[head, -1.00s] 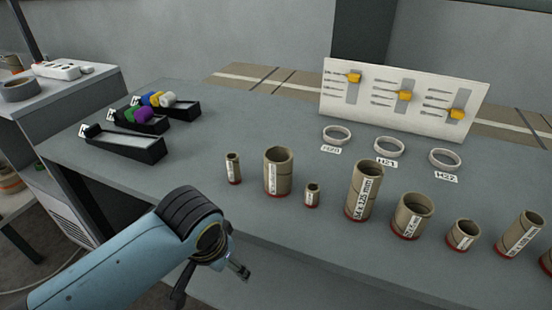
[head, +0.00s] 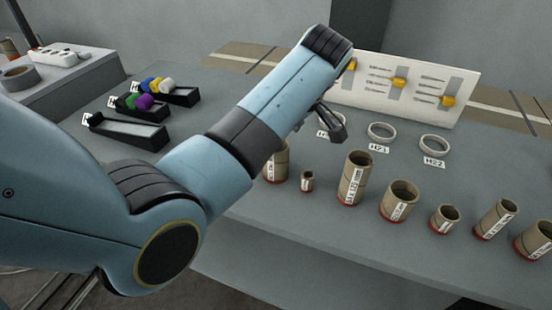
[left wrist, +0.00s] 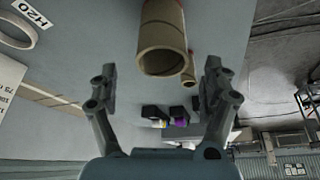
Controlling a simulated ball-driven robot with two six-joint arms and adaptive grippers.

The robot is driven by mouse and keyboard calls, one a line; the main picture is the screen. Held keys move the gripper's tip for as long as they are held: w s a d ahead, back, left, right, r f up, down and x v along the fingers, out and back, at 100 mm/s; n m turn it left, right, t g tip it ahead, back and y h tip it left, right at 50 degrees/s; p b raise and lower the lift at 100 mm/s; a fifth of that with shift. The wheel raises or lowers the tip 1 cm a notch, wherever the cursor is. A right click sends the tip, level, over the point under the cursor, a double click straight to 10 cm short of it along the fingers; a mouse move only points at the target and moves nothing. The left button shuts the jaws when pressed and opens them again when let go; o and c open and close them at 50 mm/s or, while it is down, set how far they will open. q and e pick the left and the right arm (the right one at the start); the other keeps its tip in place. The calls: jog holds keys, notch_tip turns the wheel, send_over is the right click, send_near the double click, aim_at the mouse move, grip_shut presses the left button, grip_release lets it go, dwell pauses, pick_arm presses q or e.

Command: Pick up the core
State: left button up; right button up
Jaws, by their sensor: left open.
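Several brown cardboard cores with red bases stand upright in a row on the grey bench: a wide core (head: 278,170) partly hidden by my left arm, a small core (head: 307,181), a tall core (head: 354,180), a short wide core (head: 399,202) and others to the right. My left gripper (head: 331,124) is open and empty above the bench, behind the row. In the left wrist view a wide core (left wrist: 162,40) is ahead of the open fingers (left wrist: 160,88), not between them, with a smaller core (left wrist: 189,79) beyond. Which core the task means is unclear. My right gripper is out of view.
White rings (head: 381,132) (head: 433,145) lie behind the cores with label cards. A white board (head: 425,85) with yellow sliders stands at the back. Black trays (head: 130,132), some holding coloured pieces, are at the left. The bench's front strip is clear.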

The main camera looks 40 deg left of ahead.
aim_at(276, 171)
pick_arm(q)
jog(key=x, duration=0.7)
jog(key=shift+s+a+f+p, duration=0.1)
jog(key=shift+s+f+p, duration=0.05)
jog(key=shift+f+p, duration=0.25)
jog(key=c, duration=1.2)
jog(key=shift+r, duration=0.1)
jog(key=shift+c, duration=0.2)
